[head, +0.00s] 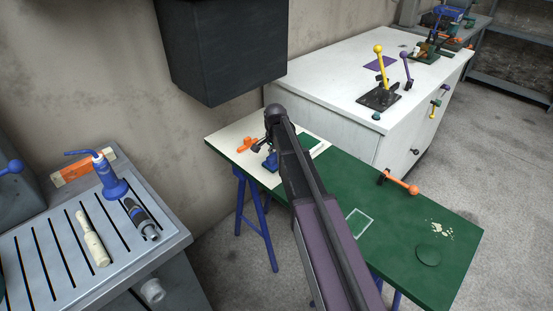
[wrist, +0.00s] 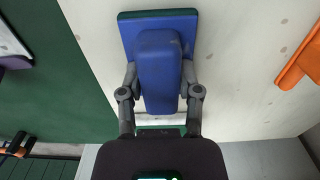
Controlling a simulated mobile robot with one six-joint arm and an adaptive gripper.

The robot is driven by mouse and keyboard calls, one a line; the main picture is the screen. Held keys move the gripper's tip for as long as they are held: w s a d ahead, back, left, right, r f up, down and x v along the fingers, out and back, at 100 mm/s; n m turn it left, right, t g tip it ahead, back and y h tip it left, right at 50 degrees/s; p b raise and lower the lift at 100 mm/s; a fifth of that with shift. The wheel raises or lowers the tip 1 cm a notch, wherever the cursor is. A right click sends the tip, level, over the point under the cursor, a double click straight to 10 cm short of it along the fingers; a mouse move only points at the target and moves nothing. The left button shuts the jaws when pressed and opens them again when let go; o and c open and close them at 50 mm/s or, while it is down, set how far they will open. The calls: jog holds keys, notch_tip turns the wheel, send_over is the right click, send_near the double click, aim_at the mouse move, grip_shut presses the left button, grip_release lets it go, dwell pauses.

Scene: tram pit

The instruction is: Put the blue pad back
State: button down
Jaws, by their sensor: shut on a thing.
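The blue pad (head: 269,163) is over the cream end of the green bench in the head view. In the wrist view it shows as a blue block (wrist: 158,62) on a wider blue plate with a dark green edge. My gripper (head: 268,147) is shut on the block; its two fingers (wrist: 160,92) press on the block's sides. The pad's underside is hidden, so I cannot tell whether it touches the bench top. My arm hides part of the bench's middle.
An orange tool (head: 247,145) lies close left of the pad on the cream area (head: 222,140). An orange-handled lever (head: 400,182) is at the green bench's (head: 400,225) back edge. A dark box (head: 225,50) hangs on the wall above. A white cabinet (head: 330,85) stands behind.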

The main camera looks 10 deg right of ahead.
jog(key=shift+f, duration=0.2)
jog(key=shift+c, duration=1.5)
grip_release()
jog(key=shift+r, duration=0.1)
notch_tip(320, 180, up, 14)
jog(key=p, duration=1.3)
jog(key=shift+f, duration=0.2)
jog(key=s+n, duration=1.1)
jog(key=s, duration=1.4)
jog(key=shift+s+d, duration=0.15)
jog(key=shift+d, duration=0.15)
